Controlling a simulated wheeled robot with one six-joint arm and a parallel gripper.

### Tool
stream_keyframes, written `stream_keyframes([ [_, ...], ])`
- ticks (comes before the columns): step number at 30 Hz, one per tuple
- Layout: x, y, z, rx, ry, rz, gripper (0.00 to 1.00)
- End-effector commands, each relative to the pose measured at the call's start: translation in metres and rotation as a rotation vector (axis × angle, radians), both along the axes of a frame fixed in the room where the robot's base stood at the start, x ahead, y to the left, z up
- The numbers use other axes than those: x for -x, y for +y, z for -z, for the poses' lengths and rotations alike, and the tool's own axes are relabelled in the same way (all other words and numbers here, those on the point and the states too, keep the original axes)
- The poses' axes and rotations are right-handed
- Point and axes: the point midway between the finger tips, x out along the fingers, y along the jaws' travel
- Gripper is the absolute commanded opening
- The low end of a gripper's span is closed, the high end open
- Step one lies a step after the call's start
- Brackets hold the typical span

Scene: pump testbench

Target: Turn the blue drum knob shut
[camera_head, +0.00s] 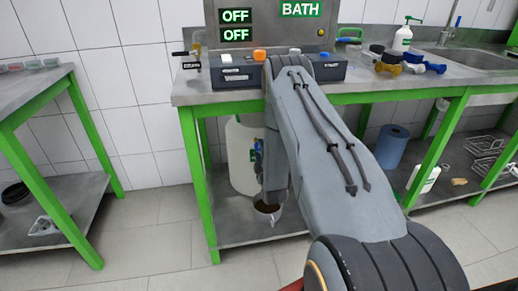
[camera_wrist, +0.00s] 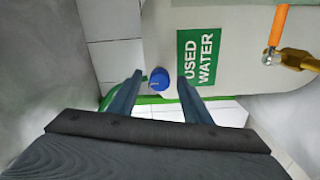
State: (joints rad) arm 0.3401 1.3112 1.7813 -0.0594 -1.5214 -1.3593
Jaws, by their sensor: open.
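The blue drum knob (camera_wrist: 159,79) shows in the wrist view as a round blue cap at the drum's edge, beside the green "USED WATER" label. It lies between and beyond the two fingers of my gripper (camera_wrist: 157,85), which are apart and hold nothing. I cannot tell how far the fingertips are from the knob. The white drum (camera_head: 240,155) stands on the lower shelf under the bench in the head view, and its wall also shows in the wrist view (camera_wrist: 235,45). In the head view my arm hides part of the drum, and the gripper is mostly hidden.
An orange-handled brass valve (camera_wrist: 279,25) is at the upper right of the wrist view. Green table legs (camera_head: 192,180) stand left of my arm. A blue roll (camera_head: 391,147) is on the shelf at right.

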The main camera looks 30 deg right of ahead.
Motion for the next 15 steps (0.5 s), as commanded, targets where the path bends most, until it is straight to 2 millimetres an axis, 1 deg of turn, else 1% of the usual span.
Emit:
stream_keyframes([
  [1, 0.010, 0.002, 0.000, -0.001, 0.004, 0.000, 0.45],
  [3, 0.021, 0.006, 0.000, -0.001, 0.004, 0.000, 0.45],
  [7, 0.039, 0.011, 0.000, -0.001, 0.003, 0.000, 0.45],
  [10, 0.047, 0.013, 0.000, -0.001, 0.003, 0.000, 0.45],
  [15, 0.052, 0.015, 0.000, 0.000, 0.001, 0.001, 0.45],
])
